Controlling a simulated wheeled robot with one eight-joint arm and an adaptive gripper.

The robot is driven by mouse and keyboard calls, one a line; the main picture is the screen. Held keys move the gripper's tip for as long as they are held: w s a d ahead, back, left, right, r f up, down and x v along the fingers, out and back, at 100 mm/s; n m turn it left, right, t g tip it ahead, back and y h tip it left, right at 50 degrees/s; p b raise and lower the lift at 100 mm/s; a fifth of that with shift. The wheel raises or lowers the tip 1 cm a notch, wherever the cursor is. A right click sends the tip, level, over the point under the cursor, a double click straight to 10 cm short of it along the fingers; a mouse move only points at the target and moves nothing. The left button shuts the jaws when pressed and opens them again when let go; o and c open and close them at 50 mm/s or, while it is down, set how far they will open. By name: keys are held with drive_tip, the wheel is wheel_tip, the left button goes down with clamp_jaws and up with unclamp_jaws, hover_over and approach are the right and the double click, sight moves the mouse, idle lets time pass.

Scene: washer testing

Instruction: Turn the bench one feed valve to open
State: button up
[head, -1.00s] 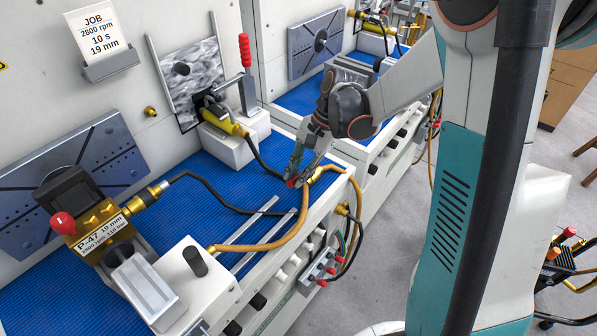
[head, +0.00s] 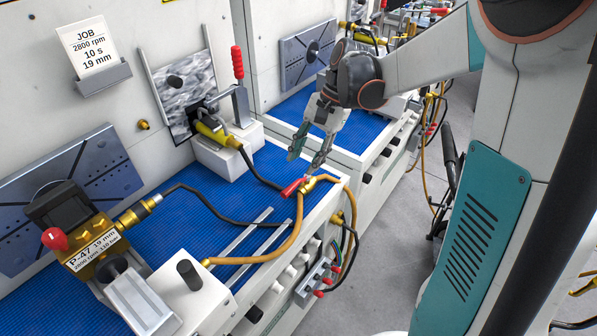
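The feed valve is a brass fitting with a red lever handle (head: 293,187) at the right front edge of the near bench's blue mat (head: 225,225). A tan hose (head: 283,247) and a black hose join at it. The lever points to the lower left, roughly in line with the black hose. My gripper (head: 307,162) is just above and behind the valve, pointing down. Its two fingers are spread apart with nothing between them. The fingertips look close to the brass body, but I cannot tell whether one touches it.
A brass pump block (head: 97,250) with a red knob stands at the left. A clamp with a red upright handle (head: 237,62) stands behind. Two metal rails (head: 240,245) lie on the mat. A box with red plugs (head: 318,278) hangs at the bench front.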

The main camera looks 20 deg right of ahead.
drive_tip(key=shift+v, duration=1.65)
